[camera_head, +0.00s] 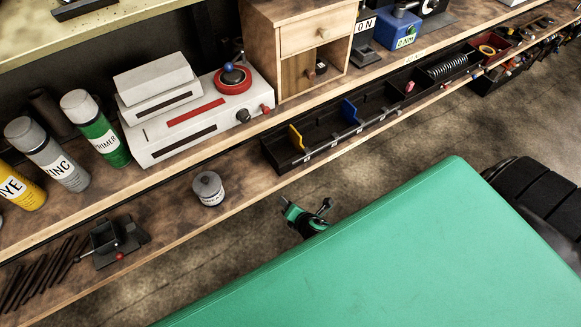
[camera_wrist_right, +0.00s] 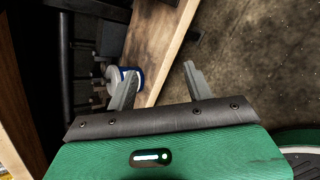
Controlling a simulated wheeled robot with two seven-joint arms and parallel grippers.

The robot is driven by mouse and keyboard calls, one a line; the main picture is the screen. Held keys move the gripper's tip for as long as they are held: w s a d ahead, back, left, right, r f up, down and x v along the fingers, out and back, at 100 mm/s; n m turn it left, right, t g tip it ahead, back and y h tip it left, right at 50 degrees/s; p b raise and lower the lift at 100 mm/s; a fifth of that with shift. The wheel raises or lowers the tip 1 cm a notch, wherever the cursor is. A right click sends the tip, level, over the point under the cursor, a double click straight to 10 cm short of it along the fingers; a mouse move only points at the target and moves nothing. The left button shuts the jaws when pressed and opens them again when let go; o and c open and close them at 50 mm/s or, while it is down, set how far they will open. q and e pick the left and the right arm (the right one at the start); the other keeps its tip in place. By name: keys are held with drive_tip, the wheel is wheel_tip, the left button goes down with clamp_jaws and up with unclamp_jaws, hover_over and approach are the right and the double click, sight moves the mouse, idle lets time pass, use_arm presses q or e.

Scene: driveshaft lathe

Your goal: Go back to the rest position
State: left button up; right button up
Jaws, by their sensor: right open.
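My right gripper (camera_wrist_right: 160,85) is open in the right wrist view. Its two grey fingers are spread, with nothing between them but the wooden shelf edge and floor behind. A white and blue can (camera_wrist_right: 132,76) shows beyond the left finger, partly hidden by it. In the head view, a small green and black arm part (camera_head: 305,217) shows just off the front edge of the bench, over the floor. I cannot tell which arm it belongs to. My left gripper cannot be made out.
The wooden bench (camera_head: 165,215) holds a small grey tin (camera_head: 208,188), spray cans (camera_head: 100,130), a white device (camera_head: 190,115) and a small vise (camera_head: 112,243). A black divided bin (camera_head: 330,125) runs along its edge. The floor (camera_head: 420,135) beside it looks clear.

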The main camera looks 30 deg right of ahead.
idle(0.4)
drive_tip(key=s+d+f+m+g, duration=0.2)
drive_tip(key=s+f+m+g, duration=0.3)
drive_tip(key=s+f+m, duration=0.75)
drive_tip(key=s+f+m+g, duration=0.1)
drive_tip(key=s+f+m, duration=0.2)
drive_tip(key=s+f, duration=0.2)
drive_tip(key=s+f+m+g, duration=0.2)
drive_tip(key=s+f, duration=0.3)
drive_tip(key=s, duration=0.7)
drive_tip(key=s+f+m+g, duration=0.2)
drive_tip(key=s+f+m, duration=0.2)
drive_tip(key=s, duration=0.5)
drive_tip(key=shift+f, duration=0.9)
